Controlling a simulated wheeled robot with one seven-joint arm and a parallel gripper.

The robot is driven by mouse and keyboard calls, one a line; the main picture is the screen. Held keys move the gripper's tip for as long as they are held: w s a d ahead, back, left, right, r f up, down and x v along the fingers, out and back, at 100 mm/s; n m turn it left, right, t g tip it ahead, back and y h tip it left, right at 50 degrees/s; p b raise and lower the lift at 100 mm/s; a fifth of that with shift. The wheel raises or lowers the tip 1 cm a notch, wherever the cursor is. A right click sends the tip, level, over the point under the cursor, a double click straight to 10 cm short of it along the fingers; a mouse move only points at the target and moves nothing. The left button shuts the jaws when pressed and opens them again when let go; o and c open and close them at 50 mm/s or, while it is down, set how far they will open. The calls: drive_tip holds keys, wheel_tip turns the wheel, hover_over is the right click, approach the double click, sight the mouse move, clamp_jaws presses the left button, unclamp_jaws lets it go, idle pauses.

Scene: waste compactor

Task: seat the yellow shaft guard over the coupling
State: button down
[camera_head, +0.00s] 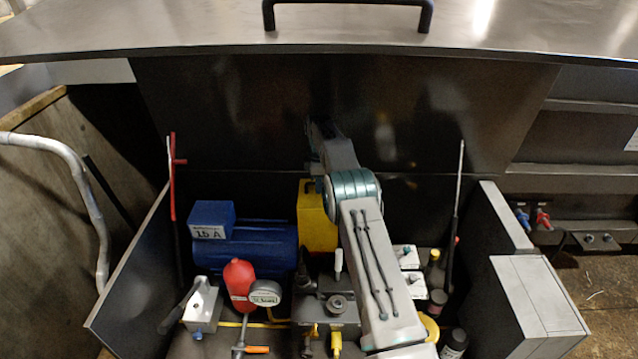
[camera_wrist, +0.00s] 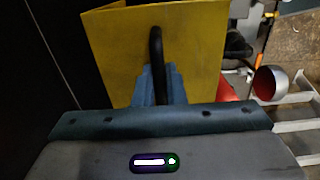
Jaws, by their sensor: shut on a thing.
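The yellow shaft guard (camera_head: 316,222) stands between the blue motor (camera_head: 258,250) and my arm in the head view, at the back of the bay. In the wrist view the guard (camera_wrist: 190,55) is a folded yellow sheet with a black handle (camera_wrist: 156,65). My gripper (camera_wrist: 155,85) is shut on that handle. In the head view my arm hides the gripper and part of the guard. The coupling is not visible, and I cannot tell whether the guard rests over it.
A red accumulator (camera_head: 239,280) and a round gauge (camera_head: 265,293) stand in front of the motor. A grey valve block (camera_head: 203,305) is at the left. Dark side walls enclose the bay, and a lid (camera_head: 200,30) with a black handle overhangs it. Bottles stand right of my arm.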

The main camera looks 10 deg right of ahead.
drive_tip(key=shift+f+b, duration=6.55)
drive_tip(key=shift+f, duration=3.65)
